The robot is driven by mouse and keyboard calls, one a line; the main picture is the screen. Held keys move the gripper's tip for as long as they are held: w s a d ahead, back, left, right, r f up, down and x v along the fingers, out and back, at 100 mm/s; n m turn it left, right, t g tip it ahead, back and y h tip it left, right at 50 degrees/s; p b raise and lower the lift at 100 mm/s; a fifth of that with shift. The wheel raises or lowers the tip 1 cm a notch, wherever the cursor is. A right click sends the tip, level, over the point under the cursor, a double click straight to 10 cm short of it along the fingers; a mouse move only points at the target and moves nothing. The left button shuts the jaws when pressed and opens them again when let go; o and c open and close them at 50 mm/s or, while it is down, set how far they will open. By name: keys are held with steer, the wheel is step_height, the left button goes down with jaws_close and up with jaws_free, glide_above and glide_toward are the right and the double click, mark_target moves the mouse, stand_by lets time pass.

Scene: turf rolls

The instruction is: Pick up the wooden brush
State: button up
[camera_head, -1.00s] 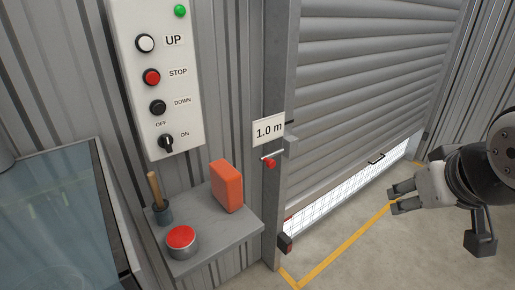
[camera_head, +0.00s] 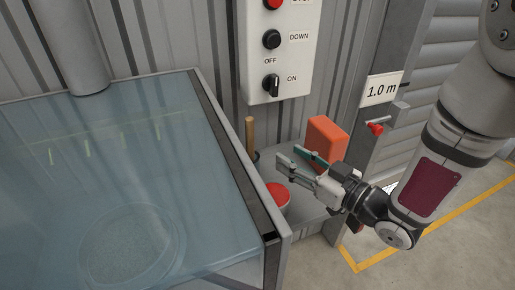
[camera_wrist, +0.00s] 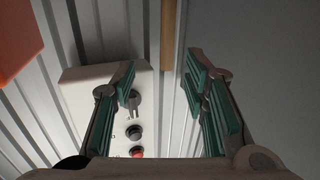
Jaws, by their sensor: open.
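The wooden brush (camera_head: 250,134) stands upright on the small grey shelf, its light wooden handle showing in the head view; its lower end is mostly hidden behind the tank's edge. In the wrist view its handle (camera_wrist: 168,40) shows at the top, beyond and between the fingers. My gripper (camera_head: 294,158) is open and empty, a little to the right of the brush, its fingers pointing left toward the handle. They do not appear to touch it.
A red-topped round tin (camera_head: 278,195) and an orange block (camera_head: 326,138) stand on the shelf (camera_head: 312,212), close to my gripper. A glass-covered tank (camera_head: 120,165) fills the left. A control panel (camera_head: 283,50) hangs on the wall above.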

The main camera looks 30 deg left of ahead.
mark_target(253, 136)
steer(key=shift+y, duration=0.3)
steer(key=x, duration=0.9)
steer(key=s+x, duration=0.1)
steer(key=x, duration=0.4)
steer(key=shift+s+a+f, duration=0.1)
steer(key=shift+a+f, duration=0.05)
jaws_close()
